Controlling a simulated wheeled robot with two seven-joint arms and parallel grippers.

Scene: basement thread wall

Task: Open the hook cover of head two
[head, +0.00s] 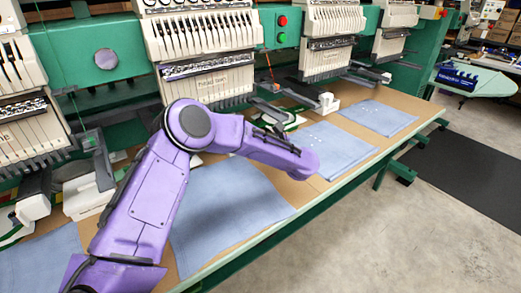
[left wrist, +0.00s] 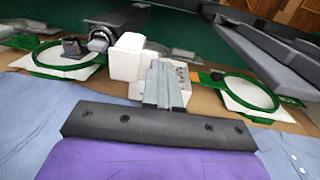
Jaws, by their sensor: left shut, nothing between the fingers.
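My left gripper (left wrist: 161,66) is shut and empty in the left wrist view. Its grey fingers point away, in front of a white box-shaped cover (left wrist: 126,57) under a machine head. The fingers overlap the box's right part in this view; I cannot tell whether they touch it. In the head view my purple left arm reaches right, below the second visible head (head: 205,85). It hides most of what lies under that head, and the fingers are hard to make out there. My right gripper is not in view.
Green hoops (left wrist: 66,60) lie either side of the white box, the right one (left wrist: 250,92) near a dark bar (left wrist: 262,55). Blue cloths (head: 225,215) lie along the brown table (head: 415,118). A further white box (head: 327,104) stands under the head to the right.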

